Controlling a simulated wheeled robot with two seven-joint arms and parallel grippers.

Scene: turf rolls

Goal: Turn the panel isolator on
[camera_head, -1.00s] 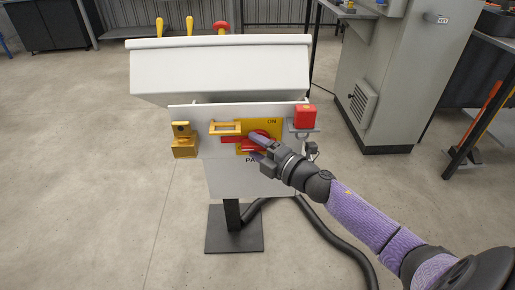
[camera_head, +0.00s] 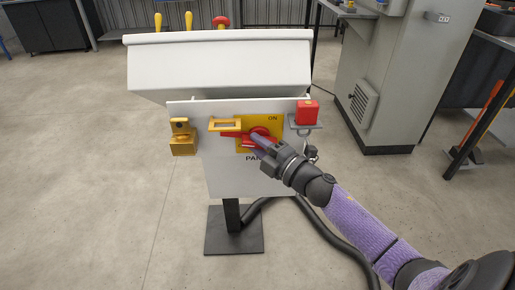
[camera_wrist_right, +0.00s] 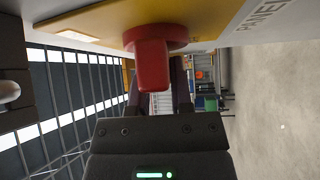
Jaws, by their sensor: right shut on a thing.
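The panel isolator is a red rotary handle (camera_head: 262,132) on a yellow plate (camera_head: 273,121) marked ON, on the front of the white panel (camera_head: 240,180). A red arm of the handle reaches left, tilted slightly, below a yellow hasp-like bracket (camera_head: 226,124). My right gripper (camera_head: 256,142) is at the handle, shut on it and hiding part of it. In the right wrist view the red handle (camera_wrist_right: 152,62) stands between the dark fingers (camera_wrist_right: 158,92), under the yellow plate (camera_wrist_right: 90,20). My left gripper is out of view.
A red padlock (camera_head: 307,112) sits on a grey bracket (camera_head: 304,127) right of the plate. A yellow block (camera_head: 182,140) is at the panel's left. A sloped white console top (camera_head: 220,65) overhangs above. A grey cabinet (camera_head: 385,75) stands behind right. A black hose lies on the floor.

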